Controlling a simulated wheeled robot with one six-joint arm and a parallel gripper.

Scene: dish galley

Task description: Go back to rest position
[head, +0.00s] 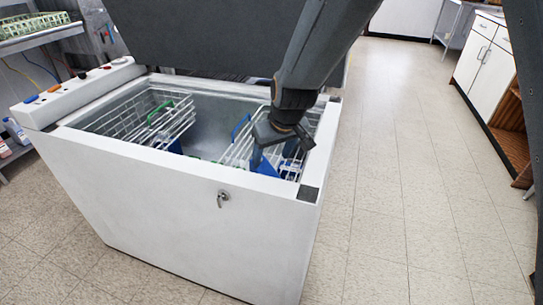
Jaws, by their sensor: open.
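My gripper (282,152) hangs at the end of my dark arm, over the right part of an open white chest (190,215). Its two fingers point down and stand apart, just above or inside the opening beside a white wire basket (238,152). I see nothing held between them. Some blue items lie below and behind the fingers, partly hidden by the gripper. The exact height of the fingertips over the basket cannot be told.
A second wire basket (135,124) with a green handle sits in the chest's left part. The dark raised lid (215,35) stands behind. A control strip (80,92) runs along the left rim. White cabinets (485,60) stand right. The tiled floor (400,180) between is clear.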

